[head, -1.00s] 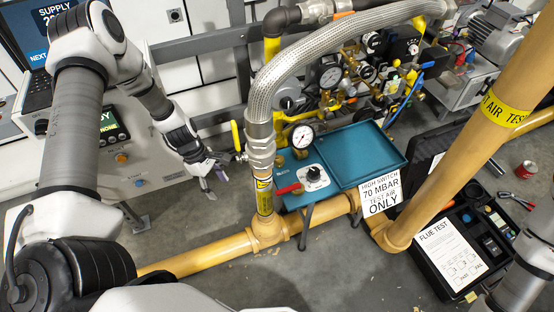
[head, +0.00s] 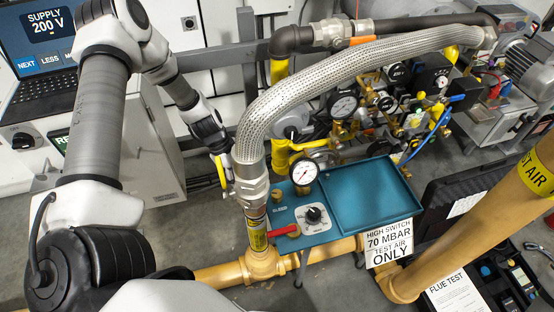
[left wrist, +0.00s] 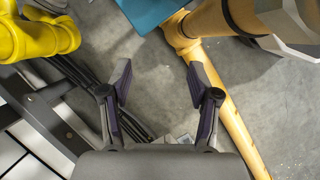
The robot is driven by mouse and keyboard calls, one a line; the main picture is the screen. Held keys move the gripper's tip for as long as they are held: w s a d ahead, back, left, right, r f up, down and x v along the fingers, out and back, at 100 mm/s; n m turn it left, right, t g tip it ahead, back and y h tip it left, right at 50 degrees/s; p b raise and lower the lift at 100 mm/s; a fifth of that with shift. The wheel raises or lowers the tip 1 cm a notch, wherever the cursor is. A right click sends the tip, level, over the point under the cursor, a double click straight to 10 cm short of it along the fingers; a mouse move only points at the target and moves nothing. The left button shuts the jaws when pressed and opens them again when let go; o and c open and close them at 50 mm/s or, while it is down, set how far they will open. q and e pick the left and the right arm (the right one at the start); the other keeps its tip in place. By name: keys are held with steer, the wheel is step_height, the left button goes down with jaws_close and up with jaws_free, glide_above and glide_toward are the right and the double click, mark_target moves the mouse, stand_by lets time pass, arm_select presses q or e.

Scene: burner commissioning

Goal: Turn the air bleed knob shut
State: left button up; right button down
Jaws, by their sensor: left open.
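The teal panel (head: 362,192) carries a black knob (head: 314,215) on a white dial plate, with a small white label to its left that I cannot read for certain. I take this knob for the air bleed knob. A red lever (head: 283,231) sits left of and below it, and a pressure gauge (head: 304,172) stands above. My left arm comes down behind the braided hose, which hides the gripper in the head view. In the left wrist view my left gripper (left wrist: 158,72) is open and empty above the floor, apart from the panel's teal corner (left wrist: 148,12). My right gripper is out of view.
The braided hose (head: 330,62) arches between my left arm and the panel. A yellow valve handle (head: 220,172) is beside its lower end. A tan pipe (head: 222,275) runs along the floor. A white warning sign (head: 389,243) hangs at the panel's front edge.

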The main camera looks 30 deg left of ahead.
mark_target(275, 192)
arm_select(q)
steer(key=d+b, duration=0.2)
steer(key=d, duration=0.1)
steer(key=w+d+f+b, duration=0.1)
steer(key=d+b, duration=0.2)
steer(key=w+d+f+b, duration=0.1)
steer(key=d+b, duration=0.2)
steer(key=shift+w+d+f, duration=0.15)
steer(key=shift+w+d+f+b, duration=0.15)
steer(key=shift+d+f+b, duration=0.05)
steer(key=shift+f+b, duration=0.35)
steer(key=shift+r, duration=0.15)
steer(key=c, duration=1.2)
